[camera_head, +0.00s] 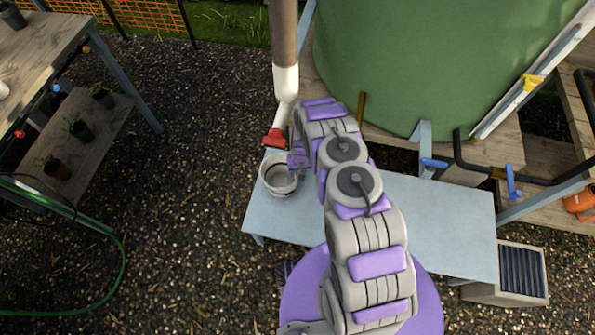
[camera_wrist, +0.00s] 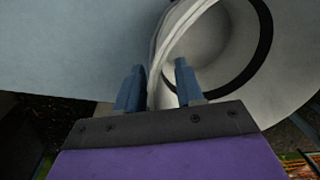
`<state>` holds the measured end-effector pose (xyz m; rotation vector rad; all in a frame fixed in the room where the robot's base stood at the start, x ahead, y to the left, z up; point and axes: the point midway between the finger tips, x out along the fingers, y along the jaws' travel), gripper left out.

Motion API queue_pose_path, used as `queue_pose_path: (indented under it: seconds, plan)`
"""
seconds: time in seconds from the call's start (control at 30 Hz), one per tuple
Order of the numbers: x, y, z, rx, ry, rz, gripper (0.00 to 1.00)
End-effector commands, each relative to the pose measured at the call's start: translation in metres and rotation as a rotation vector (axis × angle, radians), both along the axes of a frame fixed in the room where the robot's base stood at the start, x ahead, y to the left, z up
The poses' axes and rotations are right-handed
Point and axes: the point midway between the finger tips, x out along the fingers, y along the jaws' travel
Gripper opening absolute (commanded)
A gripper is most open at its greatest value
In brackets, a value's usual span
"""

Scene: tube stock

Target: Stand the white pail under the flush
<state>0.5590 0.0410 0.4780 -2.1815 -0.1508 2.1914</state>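The white pail (camera_head: 279,184) stands upright on the left end of the pale blue bench, with a dark band inside. A white downpipe (camera_head: 286,83) with a red end piece (camera_head: 274,138), likely the flush, hangs just behind and above the pail; whether the outlet is exactly over its mouth I cannot tell. My gripper (camera_head: 298,160) is at the pail's far right rim. In the wrist view, the blue fingers of my gripper (camera_wrist: 159,85) stand apart, astride the wall of the pail (camera_wrist: 215,45), one outside and one inside. A gap shows beside the inner finger.
The pale blue bench (camera_head: 440,215) is clear to the right of my arm. A large green tank (camera_head: 420,60) stands behind it. A wooden potting table (camera_head: 50,40) and a green hose (camera_head: 118,245) are at left. A grey slatted box (camera_head: 510,280) stands at lower right.

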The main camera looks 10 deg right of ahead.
Motion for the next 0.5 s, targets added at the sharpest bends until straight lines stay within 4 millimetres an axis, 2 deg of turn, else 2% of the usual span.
queue_pose_path:
  seconds: [0.17,0.5]
  plan:
    - [0.001,-0.002,0.022,0.0,-0.002,-0.001,0.37]
    - [0.003,-0.009,0.09,-0.001,-0.004,0.0,0.37]
